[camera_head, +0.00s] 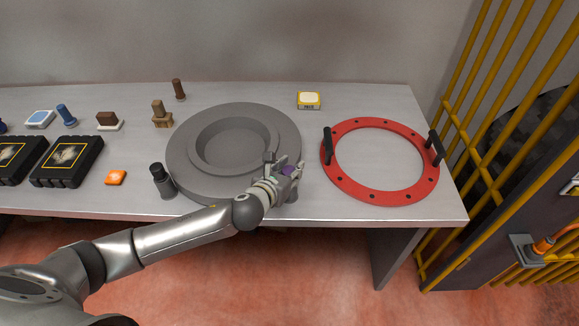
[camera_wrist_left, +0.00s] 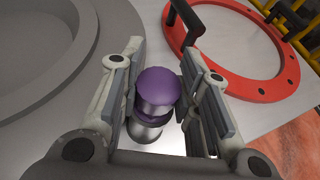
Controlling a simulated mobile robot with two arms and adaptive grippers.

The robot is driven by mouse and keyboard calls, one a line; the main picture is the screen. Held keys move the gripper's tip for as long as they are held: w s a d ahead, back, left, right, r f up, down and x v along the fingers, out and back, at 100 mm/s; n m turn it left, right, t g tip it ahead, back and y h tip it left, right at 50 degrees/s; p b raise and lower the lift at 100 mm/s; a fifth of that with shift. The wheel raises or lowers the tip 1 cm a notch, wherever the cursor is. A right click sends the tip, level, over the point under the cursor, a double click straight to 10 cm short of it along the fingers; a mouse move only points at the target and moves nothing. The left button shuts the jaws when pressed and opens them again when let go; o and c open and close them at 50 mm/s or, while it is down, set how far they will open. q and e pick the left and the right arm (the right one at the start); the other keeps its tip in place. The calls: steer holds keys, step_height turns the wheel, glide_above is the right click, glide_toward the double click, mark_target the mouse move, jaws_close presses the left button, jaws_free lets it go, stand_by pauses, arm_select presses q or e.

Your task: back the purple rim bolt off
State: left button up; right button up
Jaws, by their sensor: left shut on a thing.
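The purple rim bolt (camera_wrist_left: 158,88) has a round purple head above a grey metal base (camera_wrist_left: 145,131). In the head view the purple bolt (camera_head: 288,171) shows at the front right edge of the grey wheel-like disc (camera_head: 188,160). My left gripper (camera_head: 287,172) reaches over the disc's front right edge and is shut on the bolt, with a finger on each side of its head. The left gripper (camera_wrist_left: 160,85) also fills the lower part of the left wrist view. The bolt's lower part is partly hidden by the gripper. My right gripper is in neither view.
A red ring (camera_head: 371,196) with two black handles lies just right of the gripper. A dark grey bottle-shaped piece (camera_head: 162,182) stands at the disc's left front. A yellow box (camera_head: 309,100) sits behind, and yellow bars (camera_head: 470,130) stand at the right.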

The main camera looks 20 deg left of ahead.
arm_select(q)
steer(key=n+y+p, duration=0.3)
steer(key=n+y, duration=0.1)
steer(key=y, duration=0.1)
steer(key=shift+d+r+n, duration=0.1)
steer(key=shift+r+n, duration=0.05)
steer(key=shift+n, duration=0.15)
steer(key=n+g+y+p, duration=0.1)
steer(key=n+y, duration=0.1)
steer(key=y, duration=0.1)
steer(key=shift+n+g, duration=0.3)
steer(key=shift+n+g+y+p, duration=0.35)
steer(key=shift+n+g+y, duration=0.15)
steer(key=shift+n+y, duration=0.4)
steer(key=shift+f+n+g+y, duration=0.2)
steer(key=shift+n+g+y, duration=0.6)
steer(key=shift+n+y, duration=0.15)
steer(key=shift+f+n+g+y+b, duration=0.1)
steer(key=shift+n+g+y+b, duration=0.45)
steer(key=shift+n+g, duration=0.3)
steer(key=shift+s+n+g+y+b, duration=0.2)
steer(key=shift+n+g+y+b, duration=0.8)
steer(key=shift+n+g+b, duration=1)
steer(key=shift+a+g, duration=0.2)
steer(key=shift+g, duration=0.05)
steer(key=o, duration=1)
steer(key=shift+w, duration=0.1)
steer(key=shift+o, duration=0.2)
